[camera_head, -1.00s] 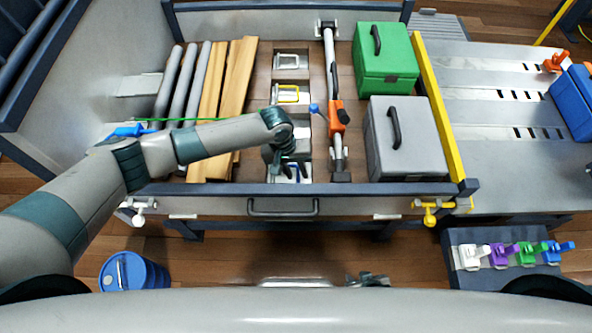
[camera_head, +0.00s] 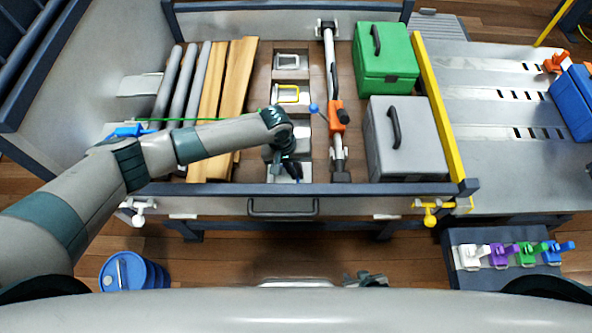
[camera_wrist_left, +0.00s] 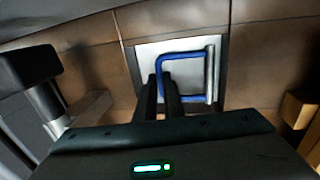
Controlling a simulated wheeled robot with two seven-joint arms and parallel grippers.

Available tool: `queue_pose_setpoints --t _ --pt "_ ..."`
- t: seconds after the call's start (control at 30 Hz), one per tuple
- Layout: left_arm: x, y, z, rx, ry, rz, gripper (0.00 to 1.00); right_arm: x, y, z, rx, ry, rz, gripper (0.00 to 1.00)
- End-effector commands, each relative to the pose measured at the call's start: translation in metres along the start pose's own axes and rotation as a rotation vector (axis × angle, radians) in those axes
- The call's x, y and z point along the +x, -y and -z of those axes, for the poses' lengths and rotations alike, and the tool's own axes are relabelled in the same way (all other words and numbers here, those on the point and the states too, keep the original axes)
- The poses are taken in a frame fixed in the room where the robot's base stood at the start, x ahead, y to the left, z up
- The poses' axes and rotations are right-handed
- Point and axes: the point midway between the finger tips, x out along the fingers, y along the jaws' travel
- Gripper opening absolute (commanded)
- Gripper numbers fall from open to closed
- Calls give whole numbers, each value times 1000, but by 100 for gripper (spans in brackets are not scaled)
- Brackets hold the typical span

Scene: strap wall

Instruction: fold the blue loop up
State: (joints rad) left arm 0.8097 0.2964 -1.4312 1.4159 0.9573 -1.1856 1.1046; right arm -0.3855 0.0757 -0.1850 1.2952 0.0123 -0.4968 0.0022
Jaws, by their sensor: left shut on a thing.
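The blue loop (camera_wrist_left: 183,57) is a squared bar on a pale metal plate (camera_wrist_left: 147,52) in the left wrist view, with a silver bar along its right side. My left gripper (camera_wrist_left: 161,86) is shut on the loop's left side, one dark finger on each side of it. How far the loop is raised from the plate I cannot tell. In the head view my left gripper (camera_head: 291,171) is at the near end of the row of plates and hides most of the loop. What seems to be my right gripper (camera_head: 366,279) shows at the bottom, its fingers unclear.
A yellow loop (camera_head: 288,93) and a pale loop (camera_head: 289,62) are further back in the row. A long bar with an orange ratchet (camera_head: 338,114) runs to the right. Grey pipes (camera_head: 184,82) and planks (camera_head: 229,85) lie to the left. Green (camera_head: 386,65) and grey (camera_head: 426,140) cases stand at right.

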Motion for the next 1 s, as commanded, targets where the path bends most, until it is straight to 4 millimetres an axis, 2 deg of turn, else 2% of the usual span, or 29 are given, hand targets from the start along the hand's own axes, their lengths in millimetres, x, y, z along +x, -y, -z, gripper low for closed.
queue_pose_setpoints --t 0.6,1.0 --pt "0 0 1 0 -1 1 0 -1 -11 -3 -12 4 -11 31" --pt "-4 2 1 -3 -1 -34 0 -4 -4 2 -6 -15 -4 31"
